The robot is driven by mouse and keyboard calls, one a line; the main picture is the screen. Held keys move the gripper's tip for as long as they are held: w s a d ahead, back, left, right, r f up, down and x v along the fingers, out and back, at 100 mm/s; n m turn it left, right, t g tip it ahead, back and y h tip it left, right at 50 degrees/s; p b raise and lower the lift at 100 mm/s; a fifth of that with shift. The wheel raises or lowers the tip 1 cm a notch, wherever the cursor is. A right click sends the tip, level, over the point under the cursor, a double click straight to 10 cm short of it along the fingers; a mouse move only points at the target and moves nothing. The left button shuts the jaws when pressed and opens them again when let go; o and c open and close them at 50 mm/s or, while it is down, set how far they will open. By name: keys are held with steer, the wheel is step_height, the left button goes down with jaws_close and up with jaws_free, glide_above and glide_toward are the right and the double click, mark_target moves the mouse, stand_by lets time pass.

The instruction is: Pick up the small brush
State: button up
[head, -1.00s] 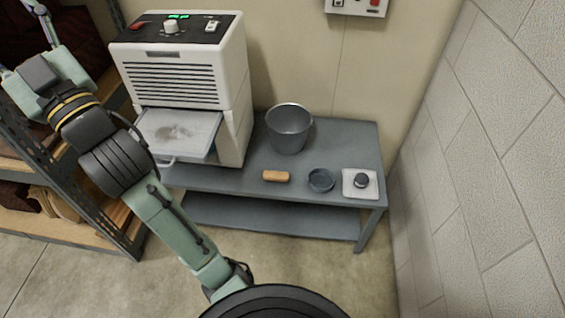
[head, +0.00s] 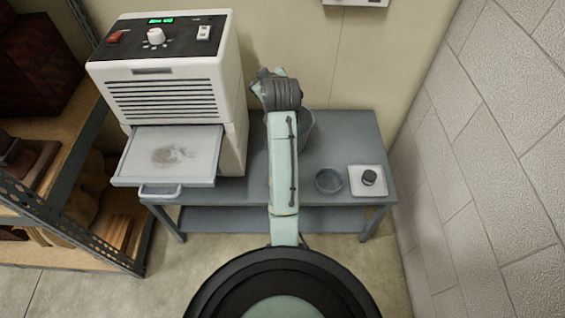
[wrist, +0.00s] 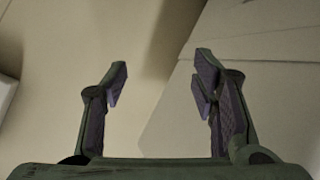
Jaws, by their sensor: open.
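The small brush does not show now. A small tan block-like thing, which looks like the brush, lay on the front of the grey table a second ago, and my arm now covers that spot in the head view. My gripper (wrist: 160,78) is open and empty in the wrist view, with only blurred pale surfaces beyond its fingers. In the head view the gripper itself cannot be made out behind my arm.
The grey table (head: 350,135) holds a bucket (head: 308,128), mostly hidden by my arm, a round dark dish (head: 329,181) and a white pad (head: 358,187) with a dark knob (head: 369,177). A white machine (head: 170,75) has its tray (head: 172,155) out. Shelving (head: 85,235) stands left, a block wall (head: 480,150) right.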

steer(key=s+d+f+n+g+b, duration=0.1)
steer(key=s+d+f+n+g, duration=0.1)
steer(key=f, duration=0.7)
steer(key=s+d+f+n+g+b, duration=0.1)
steer(key=s+f+n+g, duration=0.3)
steer(key=f, duration=0.5)
steer(key=s+d+f+n+g+y+b, duration=0.1)
steer(key=s+d+f+n+g, duration=0.2)
steer(key=f, duration=0.6)
steer(key=shift+s+d+f+n+g, duration=0.15)
steer(key=shift+s+d+g, duration=0.1)
steer(key=shift+s+g, duration=0.45)
steer(key=shift+s+d+f+n+g, duration=0.15)
steer(key=shift+s+d+g, duration=0.1)
steer(key=shift+s+g, duration=0.45)
steer(key=x, duration=0.2)
steer(key=a+p+x, duration=0.1)
steer(key=x, duration=0.1)
steer(key=shift+a+f, duration=0.15)
steer(key=shift+f, duration=0.05)
steer(key=shift+a+f, duration=0.1)
steer(key=shift+f, duration=0.45)
steer(key=shift+c, duration=0.5)
steer(key=c, duration=1.1)
steer(key=shift+r, duration=0.1)
steer(key=shift+c, duration=0.2)
